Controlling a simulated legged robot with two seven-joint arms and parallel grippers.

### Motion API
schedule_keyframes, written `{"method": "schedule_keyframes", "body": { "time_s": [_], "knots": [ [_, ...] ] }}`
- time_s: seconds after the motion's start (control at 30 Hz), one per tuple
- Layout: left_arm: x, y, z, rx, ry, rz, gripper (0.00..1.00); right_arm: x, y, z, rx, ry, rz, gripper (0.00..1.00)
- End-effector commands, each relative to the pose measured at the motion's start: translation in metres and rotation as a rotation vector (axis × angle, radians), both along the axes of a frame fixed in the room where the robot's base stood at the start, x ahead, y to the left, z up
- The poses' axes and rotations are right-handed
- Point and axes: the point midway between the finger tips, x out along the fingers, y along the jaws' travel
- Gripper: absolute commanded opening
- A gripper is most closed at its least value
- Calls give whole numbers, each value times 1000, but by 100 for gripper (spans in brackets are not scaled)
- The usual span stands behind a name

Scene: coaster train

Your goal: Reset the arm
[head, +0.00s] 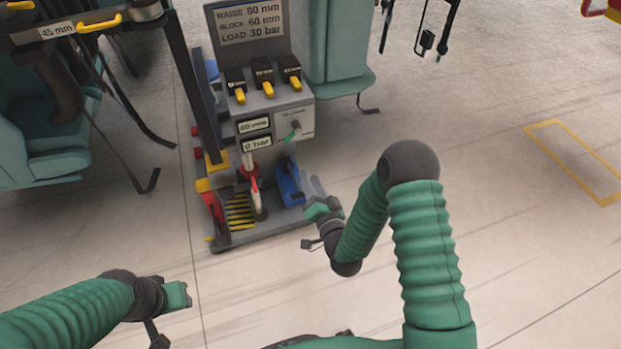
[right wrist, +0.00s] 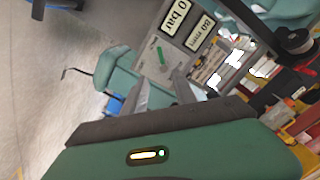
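My right arm reaches in from the lower right of the head view. Its green and grey gripper (head: 322,200) is beside the lower right of a grey control unit (head: 290,112), apart from the unit's green-handled valve (head: 293,131). In the right wrist view, the two grey fingers of this gripper (right wrist: 162,92) stand apart with nothing held between them. The green valve handle (right wrist: 159,56) and the "0 bar" display (right wrist: 179,19) are beyond them. My left gripper (head: 176,295) is at the lower left over bare floor. Its fingers are too unclear to tell their opening.
The unit carries three yellow-tipped levers (head: 264,84), a sign (head: 249,20), a blue part (head: 288,181) and a red-and-white part (head: 256,195) on its base. Teal seats (head: 40,130) with hanging straps stand left. The floor at right is clear, with a yellow outline (head: 580,160).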

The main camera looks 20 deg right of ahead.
Motion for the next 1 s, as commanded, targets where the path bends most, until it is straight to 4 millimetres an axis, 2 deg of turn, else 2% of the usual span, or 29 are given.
{"method": "schedule_keyframes", "body": {
  "time_s": [0.43,0.53,0.63,0.77,1.0],
  "knots": [
    [0,0,0,0,0,0,36,1,1,0,-10,12,6,34],
    [0,0,0,0,0,0,36,4,6,0,-84,93,43,34],
    [0,0,0,0,0,0,36,0,11,-4,-234,268,108,34],
    [0,0,0,0,0,0,36,-36,5,-9,-447,556,201,34],
    [0,0,0,0,0,0,36,-136,-14,-1,-645,967,351,34]
  ]
}}
